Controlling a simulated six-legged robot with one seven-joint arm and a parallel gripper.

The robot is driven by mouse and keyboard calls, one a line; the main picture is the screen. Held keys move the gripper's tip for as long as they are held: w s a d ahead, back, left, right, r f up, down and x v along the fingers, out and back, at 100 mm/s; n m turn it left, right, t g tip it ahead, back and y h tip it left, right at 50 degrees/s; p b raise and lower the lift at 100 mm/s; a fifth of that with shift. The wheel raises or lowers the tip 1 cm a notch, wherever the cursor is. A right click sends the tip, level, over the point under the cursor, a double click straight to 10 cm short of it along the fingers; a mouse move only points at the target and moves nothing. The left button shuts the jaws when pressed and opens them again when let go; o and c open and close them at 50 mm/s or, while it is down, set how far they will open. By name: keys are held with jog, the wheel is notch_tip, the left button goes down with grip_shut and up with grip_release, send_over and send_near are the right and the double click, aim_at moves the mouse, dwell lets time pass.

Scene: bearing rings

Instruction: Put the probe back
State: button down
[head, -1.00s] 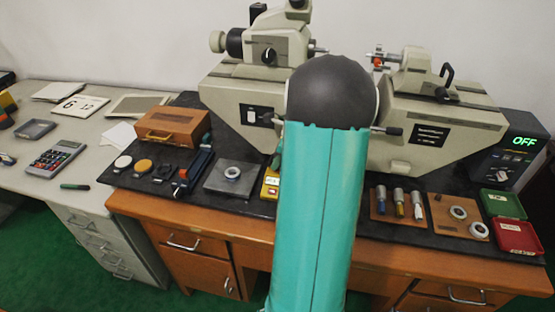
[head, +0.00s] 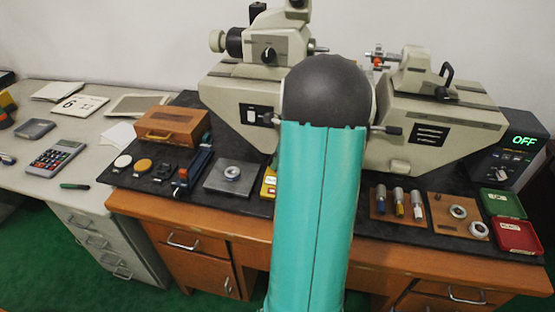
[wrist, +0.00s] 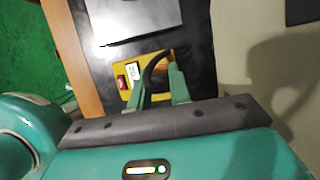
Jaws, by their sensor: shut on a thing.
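My gripper (wrist: 160,88) shows in the wrist view, its two green fingers shut on a black curved handle-like piece (wrist: 154,68). This piece arches over a yellow box (wrist: 124,60) with a red switch and a white label. I cannot tell whether the box is lifted off the black mat. In the head view my arm hides the gripper and most of the yellow box (head: 269,184). Several slim metal pieces (head: 398,203) stand on a wooden block at the right; I cannot tell which thing is the probe.
A large measuring machine (head: 440,125) stands behind on the black mat (head: 240,204). A grey plate (head: 215,186) with a ring lies left of the yellow box. A wooden case (head: 172,126) is farther left. Green and red boxes (head: 516,236) lie at the right.

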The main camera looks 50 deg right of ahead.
jog(key=shift+f, duration=0.3)
jog(key=c, duration=1.2)
grip_release()
jog(key=shift+r, duration=4.3)
